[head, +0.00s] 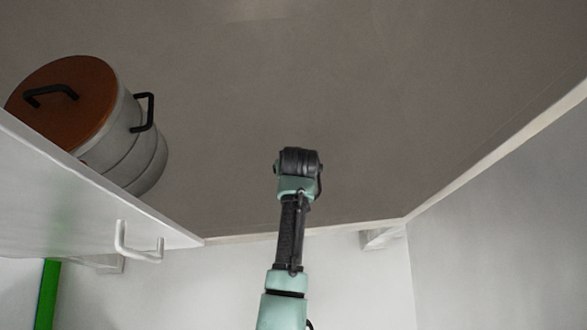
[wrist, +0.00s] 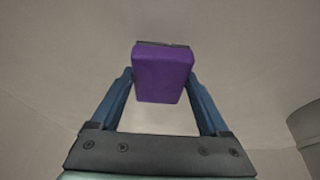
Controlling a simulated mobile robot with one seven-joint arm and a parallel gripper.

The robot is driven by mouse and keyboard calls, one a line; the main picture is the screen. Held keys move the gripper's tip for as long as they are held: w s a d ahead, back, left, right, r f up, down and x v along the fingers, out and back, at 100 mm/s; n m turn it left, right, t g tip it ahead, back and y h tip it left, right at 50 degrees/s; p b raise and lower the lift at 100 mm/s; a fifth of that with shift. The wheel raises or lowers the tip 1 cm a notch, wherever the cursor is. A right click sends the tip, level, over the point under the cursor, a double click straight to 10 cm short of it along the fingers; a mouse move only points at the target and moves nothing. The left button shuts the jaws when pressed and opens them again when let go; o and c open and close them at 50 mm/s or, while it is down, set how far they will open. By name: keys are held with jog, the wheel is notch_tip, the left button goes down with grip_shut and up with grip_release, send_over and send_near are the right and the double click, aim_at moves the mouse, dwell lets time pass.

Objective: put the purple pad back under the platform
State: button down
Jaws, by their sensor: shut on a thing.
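The purple pad (wrist: 160,78) is a small block, held between the two blue fingers of my gripper (wrist: 161,72) in the wrist view. A thin dark edge shows along its far top side. The gripper is shut on it, and the pad seems clear of other things, with a plain grey-brown surface behind it. In the head view my arm reaches up the middle, but the fingers and the pad are hidden behind the wrist. No platform can be made out for sure in either view.
In the head view a grey drum (head: 148,165) with an orange-brown lid (head: 65,100) and black handles is at upper left. Below it is a white panel (head: 75,210) with a white handle (head: 138,245). A green post (head: 47,293) stands lower left. Around my arm's end is clear.

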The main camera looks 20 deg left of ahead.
jog(key=shift+f, duration=0.45)
jog(key=shift+f, duration=0.2)
grip_release()
jog(key=p+v, duration=0.5)
jog(key=v, duration=0.7)
jog(key=shift+r, duration=0.15)
